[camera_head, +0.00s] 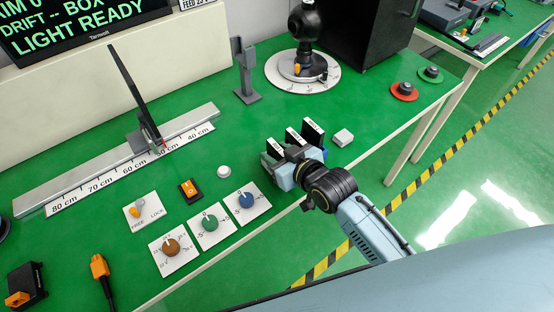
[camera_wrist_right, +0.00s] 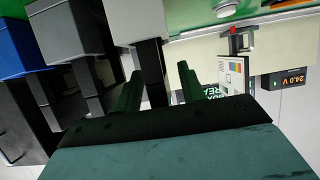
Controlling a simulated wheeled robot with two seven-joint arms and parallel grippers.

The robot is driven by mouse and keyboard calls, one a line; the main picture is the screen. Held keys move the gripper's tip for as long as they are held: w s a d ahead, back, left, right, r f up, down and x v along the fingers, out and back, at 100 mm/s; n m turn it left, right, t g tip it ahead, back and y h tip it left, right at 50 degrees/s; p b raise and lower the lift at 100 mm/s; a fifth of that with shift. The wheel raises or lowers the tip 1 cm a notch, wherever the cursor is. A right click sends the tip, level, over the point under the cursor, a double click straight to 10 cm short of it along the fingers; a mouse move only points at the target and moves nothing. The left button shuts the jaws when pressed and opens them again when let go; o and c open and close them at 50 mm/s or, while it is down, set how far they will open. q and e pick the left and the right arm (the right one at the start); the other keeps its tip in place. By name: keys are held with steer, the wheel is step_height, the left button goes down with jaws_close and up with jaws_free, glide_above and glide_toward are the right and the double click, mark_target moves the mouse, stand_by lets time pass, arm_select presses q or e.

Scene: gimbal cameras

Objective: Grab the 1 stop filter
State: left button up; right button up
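Three dark upright filters with white top labels stand in a row near the table's front edge: a left one (camera_head: 275,147), a middle one (camera_head: 293,137) and a right one (camera_head: 312,131). The labels are too small to read, so I cannot tell which is the 1 stop filter. My right gripper (camera_head: 285,166) is at the row's near side and hides its lower part. In the wrist view its two dark green fingers (camera_wrist_right: 160,88) are apart, with a dark stem (camera_wrist_right: 152,72) under a grey block (camera_wrist_right: 138,22) between them. My left gripper is not in view.
A white button (camera_head: 224,171) and dial plates (camera_head: 210,224) lie to the left. A ruled rail (camera_head: 100,178) and a grey stand (camera_head: 245,75) are behind.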

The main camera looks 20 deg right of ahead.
steer(key=shift+w, duration=0.1)
jaws_close()
stand_by(0.3)
